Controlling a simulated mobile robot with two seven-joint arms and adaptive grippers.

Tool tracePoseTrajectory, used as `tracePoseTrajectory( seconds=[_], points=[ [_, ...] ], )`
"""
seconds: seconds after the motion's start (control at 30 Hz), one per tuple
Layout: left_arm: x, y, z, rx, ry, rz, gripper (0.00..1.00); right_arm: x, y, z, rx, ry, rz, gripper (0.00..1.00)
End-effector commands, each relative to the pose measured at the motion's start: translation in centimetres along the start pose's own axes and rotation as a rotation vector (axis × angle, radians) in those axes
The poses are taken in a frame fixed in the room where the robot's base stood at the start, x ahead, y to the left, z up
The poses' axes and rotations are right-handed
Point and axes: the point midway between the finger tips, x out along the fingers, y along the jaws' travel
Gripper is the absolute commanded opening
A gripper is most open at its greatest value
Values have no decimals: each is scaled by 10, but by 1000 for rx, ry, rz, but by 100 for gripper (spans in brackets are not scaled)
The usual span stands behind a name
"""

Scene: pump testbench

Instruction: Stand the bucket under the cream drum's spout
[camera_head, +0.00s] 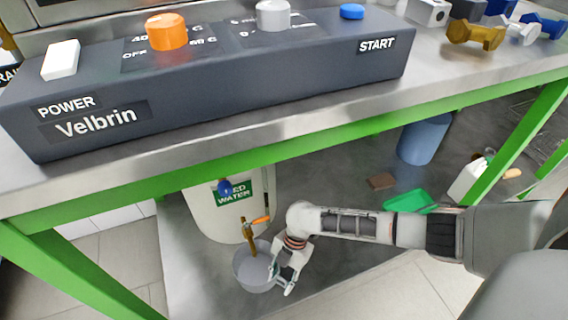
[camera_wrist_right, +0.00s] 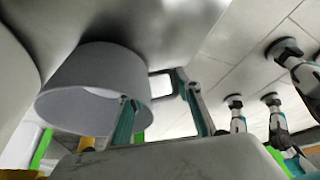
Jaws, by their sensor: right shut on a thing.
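The cream drum (camera_head: 212,214) stands on the lower shelf under the bench and bears a green feed water label. Its brass spout (camera_head: 249,236) with an orange handle points down at the drum's front. The grey bucket (camera_head: 254,274) is upright just below the spout, whose lower end overlaps the bucket's mouth. My right gripper (camera_head: 287,274) is shut on the bucket's wall at its right side. In the right wrist view the bucket (camera_wrist_right: 85,92) is at the left, with one finger of my gripper overlapping its rim. My left gripper is not in view.
The bench's green rail (camera_head: 300,146) runs above my right arm. Farther right on the lower shelf are a blue bin (camera_head: 423,139), a green item (camera_head: 408,200) and a white container (camera_head: 466,183). The control box (camera_head: 215,85) sits on the bench top.

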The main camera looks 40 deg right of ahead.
Motion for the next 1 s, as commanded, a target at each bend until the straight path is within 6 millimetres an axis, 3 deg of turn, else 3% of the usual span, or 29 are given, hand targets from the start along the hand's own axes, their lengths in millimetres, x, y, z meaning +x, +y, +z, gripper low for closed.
tracePoseTrajectory(
  seconds=[0.87,0.9,0.97,1.0],
  points=[
    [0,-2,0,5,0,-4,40,5,1,2,1,1,1,0],
    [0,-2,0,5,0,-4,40,5,1,2,1,1,1,36],
    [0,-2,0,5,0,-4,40,5,1,2,1,1,1,52],
    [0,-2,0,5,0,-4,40,5,1,2,1,1,1,53]
  ],
)
